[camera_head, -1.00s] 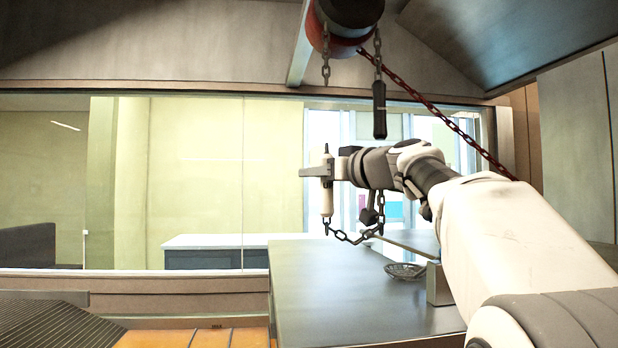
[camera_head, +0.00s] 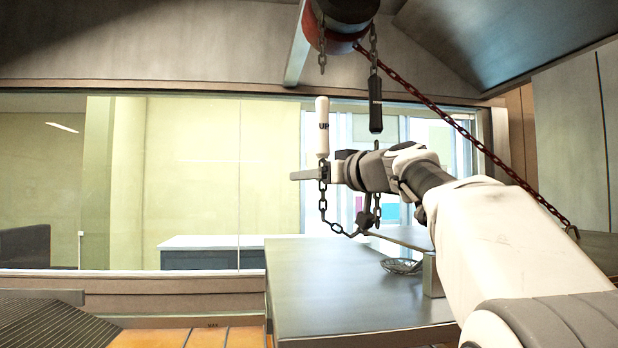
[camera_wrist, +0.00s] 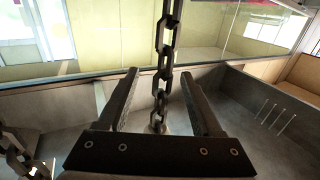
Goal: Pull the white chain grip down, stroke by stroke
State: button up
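The white chain grip (camera_head: 322,127), marked "UP", hangs upright in front of the window in the head view, just above my gripper (camera_head: 305,174). Dark chain (camera_head: 322,203) runs down from its lower end and loops right. In the wrist view, the open fingers of my gripper (camera_wrist: 158,75) stand on either side of this chain (camera_wrist: 164,60), with gaps to it. A black chain grip (camera_head: 375,104) hangs to the right, below the hoist drum (camera_head: 345,22).
A rust-red chain (camera_head: 455,134) slants from the drum down to the right, behind my arm. A large window fills the back. The space left of my gripper is clear.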

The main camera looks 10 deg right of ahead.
jog(key=b+v, duration=0.2)
jog(key=v, duration=1.5)
jog(key=shift+s+b, duration=0.25)
jog(key=shift+b, duration=0.05)
